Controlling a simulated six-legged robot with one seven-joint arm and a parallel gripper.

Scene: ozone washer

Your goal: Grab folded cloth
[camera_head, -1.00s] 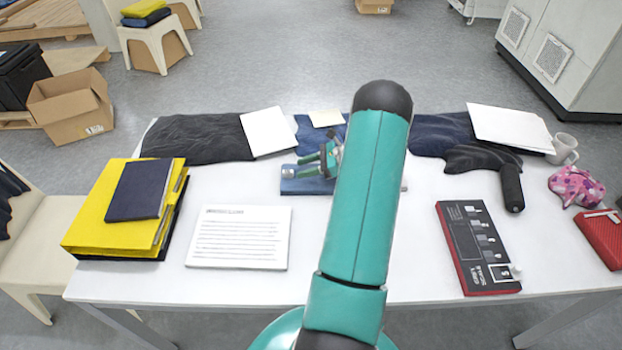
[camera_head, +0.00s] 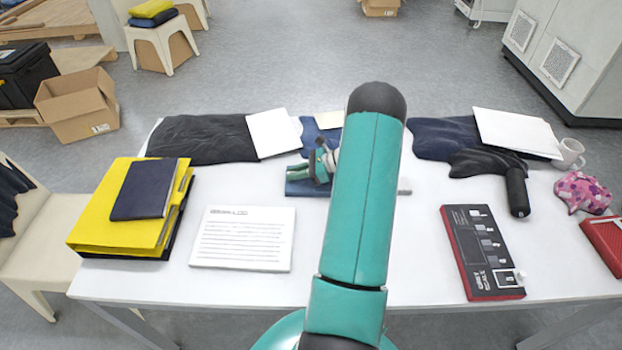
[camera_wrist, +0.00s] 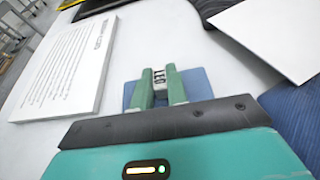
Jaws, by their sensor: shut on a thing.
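A flat blue piece (camera_head: 303,189) lies on the white table, partly hidden behind my arm. I cannot tell whether it is cloth or a hard base. In the wrist view it shows (camera_wrist: 197,85) beneath and around my fingers. My gripper (camera_head: 294,171) is low over its left part, with green fingers pointing left. In the wrist view my gripper (camera_wrist: 159,72) is shut on a small light-grey thing with dark marks (camera_wrist: 161,79). I cannot tell what that thing is or whether it is fixed to the blue piece.
A printed sheet (camera_head: 243,238) and a yellow binder (camera_head: 100,228) with a navy notebook (camera_head: 146,190) lie left. A black garment (camera_head: 200,140) lies behind. A grey-scale card (camera_head: 480,255), a pink cloth (camera_head: 583,192) and a mug (camera_head: 571,151) are right. The front middle is partly clear.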

